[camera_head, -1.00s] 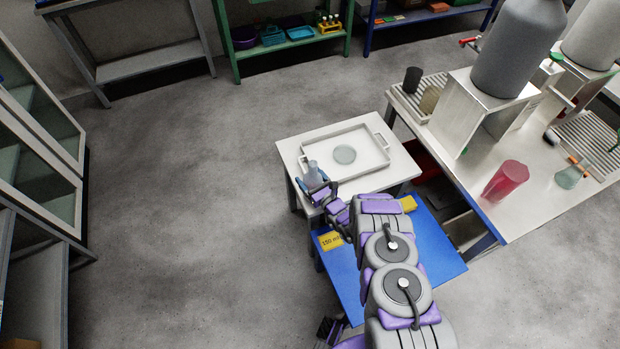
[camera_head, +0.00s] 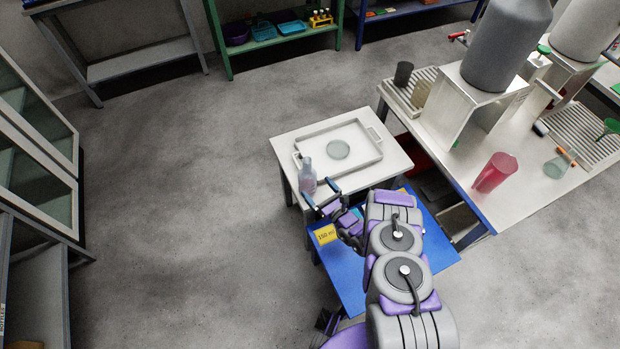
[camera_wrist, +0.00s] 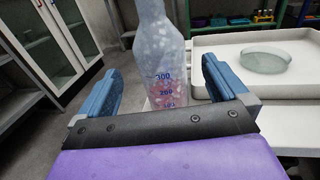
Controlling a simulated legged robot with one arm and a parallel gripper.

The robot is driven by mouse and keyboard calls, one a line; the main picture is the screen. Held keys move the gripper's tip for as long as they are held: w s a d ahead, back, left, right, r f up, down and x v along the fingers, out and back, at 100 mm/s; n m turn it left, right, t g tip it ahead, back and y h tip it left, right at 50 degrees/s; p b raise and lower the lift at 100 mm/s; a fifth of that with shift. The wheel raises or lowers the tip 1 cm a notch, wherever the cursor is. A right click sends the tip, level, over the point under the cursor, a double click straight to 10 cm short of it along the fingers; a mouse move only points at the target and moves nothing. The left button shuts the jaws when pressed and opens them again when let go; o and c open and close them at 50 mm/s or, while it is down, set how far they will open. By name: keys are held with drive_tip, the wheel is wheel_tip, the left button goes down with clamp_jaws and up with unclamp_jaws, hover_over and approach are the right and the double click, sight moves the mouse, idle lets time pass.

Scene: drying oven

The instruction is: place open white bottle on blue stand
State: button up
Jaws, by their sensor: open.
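A translucent whitish bottle (camera_head: 307,176) stands upright at the front left corner of the white table, beside the tray. My gripper (camera_head: 322,194) is open and empty just in front of it, toward my body. In the wrist view the bottle (camera_wrist: 160,62) shows beyond and between the two spread blue fingers of my gripper (camera_wrist: 160,78). It has blue volume marks and pinkish contents low down; its top is cut off there. A blue stand (camera_head: 352,288) with a yellow "150 ml" label is below my arm, which partly hides it.
A white tray (camera_head: 372,159) on the white table (camera_head: 283,150) holds a round glass dish (camera_head: 338,150). To the right, a bench carries a red jug (camera_head: 494,173), a flask (camera_head: 557,167) and large grey vessels. The floor to the left is clear.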

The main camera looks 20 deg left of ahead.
drive_tip(key=shift+v, duration=1.65)
drive_tip(key=shift+a, duration=0.1)
